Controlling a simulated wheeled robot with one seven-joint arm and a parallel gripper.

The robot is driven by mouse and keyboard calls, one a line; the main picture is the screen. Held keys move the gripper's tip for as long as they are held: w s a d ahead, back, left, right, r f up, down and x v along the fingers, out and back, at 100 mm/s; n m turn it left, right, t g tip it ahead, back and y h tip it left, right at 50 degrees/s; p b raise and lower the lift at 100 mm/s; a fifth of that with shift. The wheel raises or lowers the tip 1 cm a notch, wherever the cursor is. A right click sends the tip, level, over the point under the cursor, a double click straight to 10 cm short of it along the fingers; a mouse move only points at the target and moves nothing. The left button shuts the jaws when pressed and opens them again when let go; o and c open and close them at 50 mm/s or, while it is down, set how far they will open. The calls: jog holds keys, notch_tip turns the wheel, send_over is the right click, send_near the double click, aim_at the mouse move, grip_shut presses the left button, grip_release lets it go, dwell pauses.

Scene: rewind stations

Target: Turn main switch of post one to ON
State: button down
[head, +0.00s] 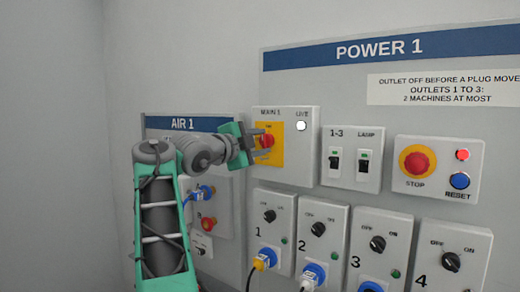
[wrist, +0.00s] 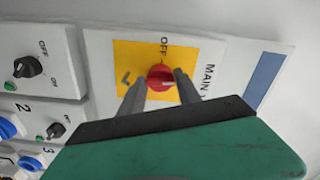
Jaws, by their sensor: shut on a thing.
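The main switch is a red knob (head: 266,141) on a yellow plate (head: 275,157) in the MAIN 1 box (head: 303,171) of the POWER 1 board. My gripper (head: 262,141) reaches it from the left in the head view. In the wrist view the red knob (wrist: 159,77) sits between the two grey fingers of my gripper (wrist: 160,90), which is shut on it. The word OFF shows on the yellow plate beside the knob; the exact pointing of the knob is hard to tell. The LIVE lamp (head: 301,126) looks white.
Right of the MAIN 1 box are the 1-3 and LAMP switches (head: 350,160), a red STOP button (head: 417,162) and a blue RESET button (head: 460,181). Several outlet boxes with small black knobs (head: 269,216) and plugs are below. The AIR 1 panel (head: 185,124) is behind my arm.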

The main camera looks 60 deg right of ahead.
jog(key=shift+f+m, duration=0.1)
jog(key=shift+m, duration=0.5)
jog(key=c, duration=0.9)
grip_release()
